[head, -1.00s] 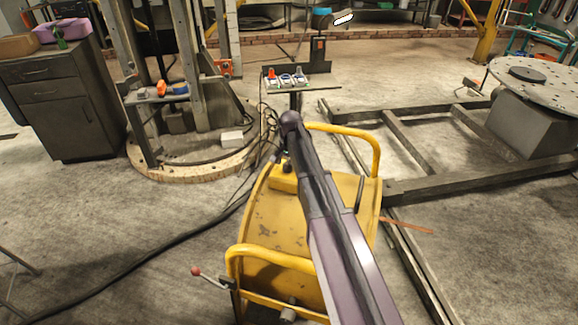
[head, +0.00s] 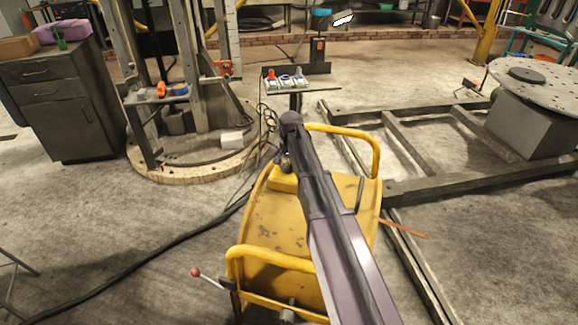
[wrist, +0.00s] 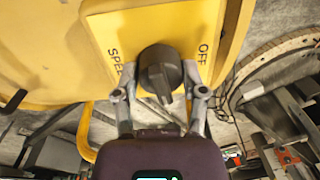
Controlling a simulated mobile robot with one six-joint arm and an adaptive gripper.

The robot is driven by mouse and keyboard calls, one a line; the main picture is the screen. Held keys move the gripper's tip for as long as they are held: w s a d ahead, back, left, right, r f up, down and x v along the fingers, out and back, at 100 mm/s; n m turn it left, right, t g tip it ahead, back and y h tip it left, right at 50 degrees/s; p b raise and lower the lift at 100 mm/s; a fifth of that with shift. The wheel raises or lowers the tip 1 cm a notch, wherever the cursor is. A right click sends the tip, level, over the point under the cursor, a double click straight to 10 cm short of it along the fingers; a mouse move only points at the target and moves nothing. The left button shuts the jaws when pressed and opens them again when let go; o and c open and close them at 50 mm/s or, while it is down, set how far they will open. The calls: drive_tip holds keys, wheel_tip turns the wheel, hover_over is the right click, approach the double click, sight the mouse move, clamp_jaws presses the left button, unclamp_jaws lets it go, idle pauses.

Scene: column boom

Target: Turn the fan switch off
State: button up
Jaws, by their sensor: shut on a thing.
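The fan switch is a dark round knob (wrist: 158,70) on a yellow plate (wrist: 135,28) in the wrist view. The plate has "OFF" printed to the knob's right and a partly hidden word starting "SPE" to its left. The knob's narrow grip points down in the picture, toward my gripper, not at "OFF". My gripper (wrist: 160,82) has one finger on each side of the knob and is shut on it. In the head view my gripper (head: 286,160) is at the far end of the yellow fan housing (head: 262,225); my arm hides the knob there.
Yellow tube handles (head: 375,150) rise around the housing. A small stand with coloured items (head: 286,84) is just beyond. A metal frame (head: 420,185) lies on the right, and a machine on a round base (head: 150,168) stands on the left. Cables run over the floor.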

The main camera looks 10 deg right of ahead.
drive_tip(key=n, duration=0.8)
drive_tip(key=shift+n+g, duration=0.3)
drive_tip(key=shift+n, duration=0.1)
drive_tip(key=n, duration=0.7)
drive_tip(key=shift+n, duration=0.3)
drive_tip(key=o, duration=1.2)
drive_tip(key=shift+c, duration=0.2)
drive_tip(key=shift+w+r, duration=0.1)
